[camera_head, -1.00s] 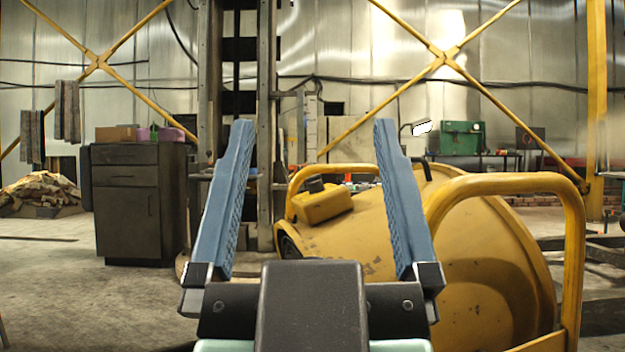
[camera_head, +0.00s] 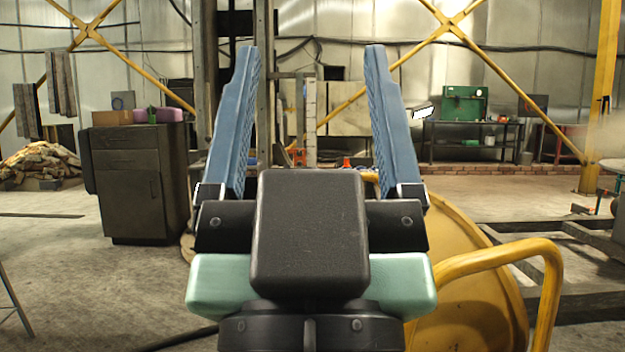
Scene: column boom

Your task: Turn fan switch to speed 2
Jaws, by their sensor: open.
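The big yellow drum-shaped fan (camera_head: 480,312) is at the lower right, partly behind my gripper and cut off by the bottom edge. Its yellow tube handle (camera_head: 548,290) stands in front of it. The fan's switch is not visible in this view; the left part of the fan is hidden behind my gripper. My gripper (camera_head: 312,52) is in the middle of the picture, its two blue fingers upright and wide apart. Nothing is between the fingers.
A dark cabinet (camera_head: 140,190) with boxes on top stands at the left. A metal column (camera_head: 265,110) rises behind my gripper. A workbench (camera_head: 470,140) with a green case (camera_head: 463,103) stands at the back right. Low dark beams (camera_head: 580,235) lie at the right. The floor at left is open.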

